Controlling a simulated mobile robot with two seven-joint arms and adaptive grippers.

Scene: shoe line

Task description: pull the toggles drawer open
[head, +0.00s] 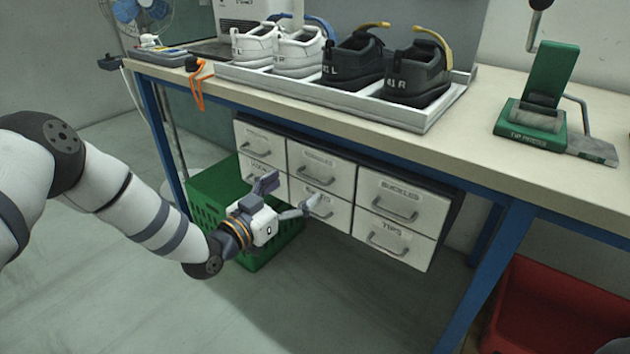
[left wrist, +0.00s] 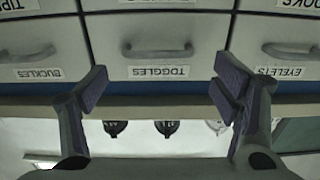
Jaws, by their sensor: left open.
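The toggles drawer (head: 322,176) is the middle one in the upper row of the white drawer unit under the bench, and it looks closed. In the left wrist view, which is upside down, its label (left wrist: 158,72) reads TOGGLES and its grey bar handle (left wrist: 157,51) is in plain view. My left gripper (head: 289,197) is open and empty in front of the drawer unit. In the left wrist view its fingertips (left wrist: 162,82) are spread to either side of the label, with the handle beyond them and no visible contact. My right gripper is not in view.
The buckles drawer (head: 400,200) is to the right and the eyelets drawer (left wrist: 283,52) on the other side. The bench top (head: 470,150) overhangs the unit and carries a shoe tray (head: 425,124). A green crate (head: 207,190) stands at left; a blue leg (head: 487,275) at right.

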